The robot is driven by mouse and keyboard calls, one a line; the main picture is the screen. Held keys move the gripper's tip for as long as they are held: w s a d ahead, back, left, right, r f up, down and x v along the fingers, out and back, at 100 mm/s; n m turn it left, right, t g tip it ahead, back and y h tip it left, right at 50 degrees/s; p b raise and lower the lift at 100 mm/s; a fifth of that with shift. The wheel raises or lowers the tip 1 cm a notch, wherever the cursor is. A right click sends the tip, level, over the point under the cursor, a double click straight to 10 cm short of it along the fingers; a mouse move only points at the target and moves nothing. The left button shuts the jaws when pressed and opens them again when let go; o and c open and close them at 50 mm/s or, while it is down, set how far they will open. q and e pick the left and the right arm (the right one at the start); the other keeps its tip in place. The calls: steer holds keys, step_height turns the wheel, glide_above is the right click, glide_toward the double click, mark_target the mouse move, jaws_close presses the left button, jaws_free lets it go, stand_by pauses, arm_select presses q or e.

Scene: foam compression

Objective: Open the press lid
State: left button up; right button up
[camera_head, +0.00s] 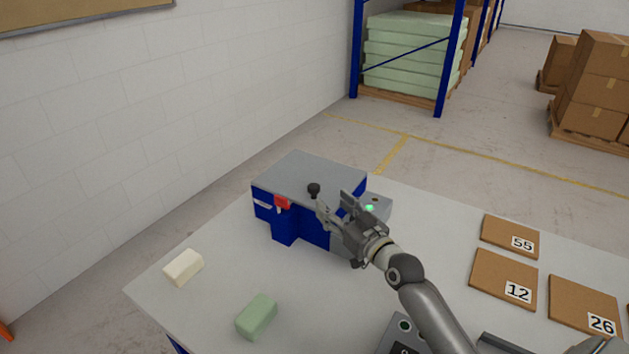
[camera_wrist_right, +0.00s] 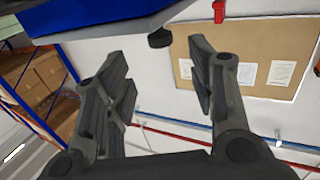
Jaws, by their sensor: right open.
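The press (camera_head: 285,227) is a blue box with a flat grey lid (camera_head: 315,170), which lies closed on top. A black knob (camera_head: 314,189) stands at the lid's front edge, and a red latch (camera_head: 282,202) is on the front face. My right gripper (camera_head: 334,204) is open and empty at the front right of the press, just right of the knob. In the right wrist view the knob (camera_wrist_right: 160,38) shows beyond and between the spread fingers (camera_wrist_right: 163,85), apart from them. My left gripper is not in view.
A cream foam block (camera_head: 183,267) and a green foam block (camera_head: 257,317) lie on the table (camera_head: 215,300) at the front left. Cardboard squares numbered 55 (camera_head: 510,235), 12 (camera_head: 503,279) and 26 (camera_head: 584,305) lie at right. A small device (camera_head: 400,335) sits near the front edge.

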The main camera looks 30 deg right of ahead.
mark_target(318, 190)
steer(key=w, duration=0.4)
steer(key=shift+w+a+r, duration=0.2)
steer(key=shift+w+a, duration=0.1)
steer(key=shift+w, duration=0.05)
steer(key=w, duration=0.3)
steer(key=shift+w+a+f+p, duration=0.1)
steer(key=shift+w+f+p, duration=0.05)
steer(key=shift+w+p, duration=0.2)
steer(key=shift+w, duration=0.3)
steer(key=shift+w+a, duration=0.1)
steer(key=shift+w, duration=0.2)
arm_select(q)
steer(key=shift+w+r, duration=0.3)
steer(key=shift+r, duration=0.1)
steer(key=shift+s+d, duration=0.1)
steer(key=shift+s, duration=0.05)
arm_select(e)
steer(key=shift+c, duration=0.4)
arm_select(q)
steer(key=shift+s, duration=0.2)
arm_select(e)
jaws_close()
